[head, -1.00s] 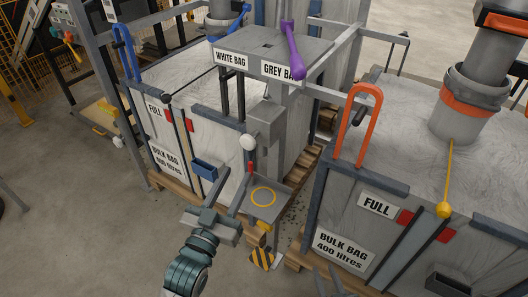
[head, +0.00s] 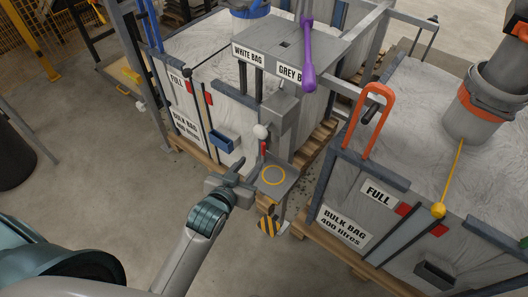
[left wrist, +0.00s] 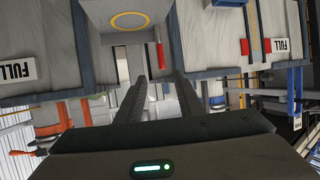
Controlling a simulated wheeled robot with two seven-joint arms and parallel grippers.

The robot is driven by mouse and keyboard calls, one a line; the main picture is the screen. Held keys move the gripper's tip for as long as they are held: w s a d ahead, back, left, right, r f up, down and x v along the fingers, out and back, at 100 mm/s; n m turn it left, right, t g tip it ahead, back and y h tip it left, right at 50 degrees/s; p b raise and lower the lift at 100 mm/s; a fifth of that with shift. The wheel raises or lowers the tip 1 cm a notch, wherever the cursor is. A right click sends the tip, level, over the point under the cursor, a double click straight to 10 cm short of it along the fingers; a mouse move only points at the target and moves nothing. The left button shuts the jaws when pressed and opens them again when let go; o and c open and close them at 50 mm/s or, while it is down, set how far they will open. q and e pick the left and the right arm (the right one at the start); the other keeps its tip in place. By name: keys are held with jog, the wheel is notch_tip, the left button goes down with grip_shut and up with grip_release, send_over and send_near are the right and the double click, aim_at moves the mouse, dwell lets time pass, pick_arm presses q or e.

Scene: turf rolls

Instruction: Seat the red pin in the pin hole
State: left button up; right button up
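My left gripper (head: 243,174) is just left of the plate, apart from the pin. In the left wrist view its two fingers (left wrist: 160,78) are spread with nothing between them. I cannot make out the pin hole. My right gripper is out of view.
A blue box (head: 222,142) sticks out from the left bulk bag's side, close to my left gripper. A yellow-black striped tag (head: 267,226) hangs below the plate. An orange handle (head: 371,108) and a purple lever (head: 308,60) stand nearby.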

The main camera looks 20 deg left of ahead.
aim_at(263, 148)
pick_arm(q)
jog(key=x, duration=1.2)
jog(key=shift+w, duration=0.1)
jog(key=shift+w+p, duration=0.1)
jog(key=shift+p, duration=0.2)
jog(key=x, duration=0.5)
jog(key=shift+a+r, duration=0.1)
jog(key=shift+a, duration=0.1)
grip_shut()
